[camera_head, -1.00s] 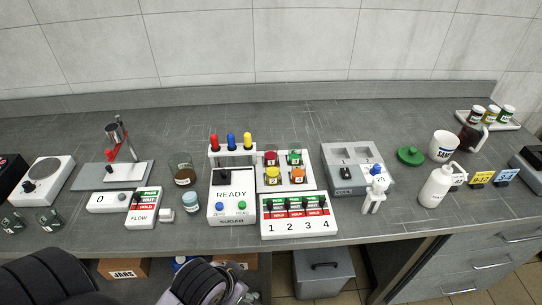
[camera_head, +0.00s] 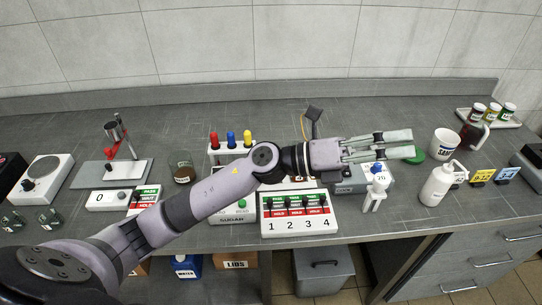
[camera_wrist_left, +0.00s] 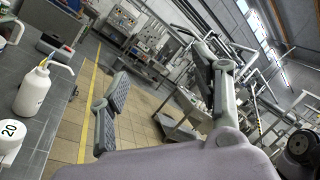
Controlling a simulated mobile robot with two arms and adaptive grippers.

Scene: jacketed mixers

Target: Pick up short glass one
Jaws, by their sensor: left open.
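No label in view names short glass one, so I cannot tell which vessel it is. Two small dark glass-like items, one at the edge (camera_head: 13,221) and one beside it (camera_head: 50,218), stand at the front left of the bench. A clear glass jar with brown contents (camera_head: 184,168) stands behind my left arm. My left gripper (camera_head: 412,144) is open and empty, reaching right above the bench near the green disc (camera_head: 417,156). Its spread fingers also show in the left wrist view (camera_wrist_left: 168,78), with nothing between them. My right gripper is not in view.
The squeeze bottle also shows in the left wrist view (camera_wrist_left: 33,92). The back bench strip is mostly clear.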

